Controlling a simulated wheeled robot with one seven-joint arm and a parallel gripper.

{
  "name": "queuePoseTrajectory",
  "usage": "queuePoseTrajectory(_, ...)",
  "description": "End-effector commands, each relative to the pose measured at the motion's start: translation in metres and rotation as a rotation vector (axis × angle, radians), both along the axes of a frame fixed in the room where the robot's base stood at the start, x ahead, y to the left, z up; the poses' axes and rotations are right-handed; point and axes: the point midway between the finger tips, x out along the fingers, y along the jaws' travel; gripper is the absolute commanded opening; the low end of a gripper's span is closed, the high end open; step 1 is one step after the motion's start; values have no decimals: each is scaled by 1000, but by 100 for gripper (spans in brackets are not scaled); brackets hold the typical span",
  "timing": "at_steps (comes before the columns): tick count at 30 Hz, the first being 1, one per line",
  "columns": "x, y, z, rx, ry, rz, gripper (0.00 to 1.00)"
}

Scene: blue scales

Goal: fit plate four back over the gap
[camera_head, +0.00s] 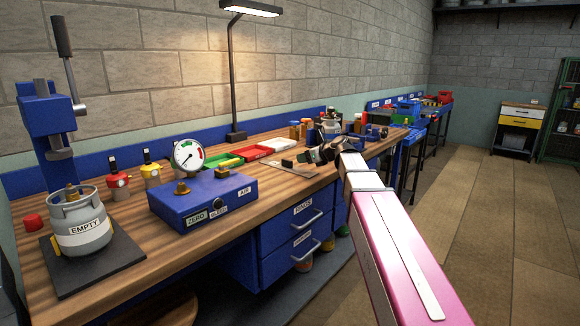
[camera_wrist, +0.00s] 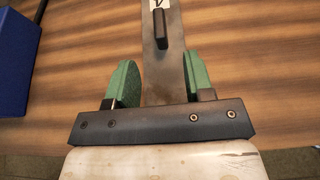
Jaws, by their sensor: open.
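Plate four (camera_wrist: 170,60) is a narrow dark grey metal strip with a black upright handle and a white label marked 4, partly cut off by the top edge of the wrist view. It seems to be the dark strip (camera_head: 300,158) on the bench in the head view. My gripper (camera_wrist: 162,80) is open, its two green fingers on either side of the plate's near part, apart from it, with the handle beyond the fingertips. In the head view my gripper (camera_head: 322,154) is low over the bench. I cannot make out the gap.
The wooden bench (camera_head: 120,228) carries a blue gauge box (camera_head: 203,203), a grey canister (camera_head: 82,228) and a blue lever press (camera_head: 47,112). Red, green and white trays (camera_head: 257,152) line the back. A lamp (camera_head: 235,135) stands behind. Bench around the plate is mostly bare.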

Motion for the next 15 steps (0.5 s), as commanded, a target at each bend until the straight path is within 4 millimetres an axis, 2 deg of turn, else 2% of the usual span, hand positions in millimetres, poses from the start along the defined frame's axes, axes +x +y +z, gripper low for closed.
queuePoseTrajectory(5,8,9,-5,0,0,1,48)
queuePoseTrajectory(15,34,42,-22,-1,1,1,48)
